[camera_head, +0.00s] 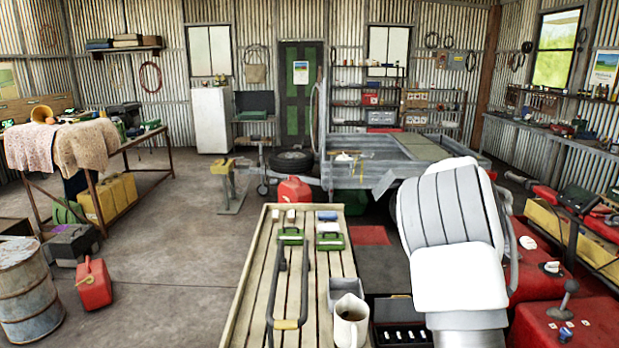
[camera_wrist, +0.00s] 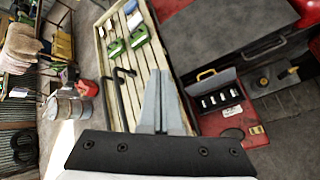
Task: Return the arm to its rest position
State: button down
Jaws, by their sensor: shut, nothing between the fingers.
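My gripper (camera_wrist: 160,76) shows in the wrist view with its two grey fingers together and nothing between them. It is above the near side of the slatted wooden table (camera_wrist: 154,52), apart from the things on it as far as I can see. In the head view my white, grey-ribbed arm is raised at the right of the slatted table (camera_head: 261,268), and the gripper itself is not visible there. The arm hides part of the floor and the machine behind it.
Red machinery (camera_head: 565,322) stands close at the right. Open floor (camera_head: 170,270) lies left, near a drum (camera_head: 25,290) and red can (camera_head: 94,284).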

jog(key=s+d+r+m+t+h, duration=0.2)
jog(key=s+r+m+t+h, duration=0.15)
jog(key=r+m, duration=0.65)
jog(key=s+d+r+m+h, duration=0.1)
jog(key=s+r+m+h, duration=0.2)
jog(key=s+r+m, duration=0.45)
jog(key=s+a+f+m+g+y, duration=0.1)
jog(key=s+a+f, duration=0.4)
jog(key=s, duration=0.6)
jog(key=s+a+f+m+g+y, duration=0.2)
jog(key=s+a+f+m+g, duration=0.2)
jog(key=s, duration=0.8)
jog(key=s+a+f+m+g+y+b, duration=0.1)
jog(key=s+a+f+m, duration=0.5)
jog(key=s, duration=0.6)
jog(key=shift+s+a+f+g+y, duration=0.2)
jog(key=shift+a+f+g+y, duration=0.2)
jog(key=shift+a+g, duration=0.55)
jog(key=shift+a, duration=0.3)
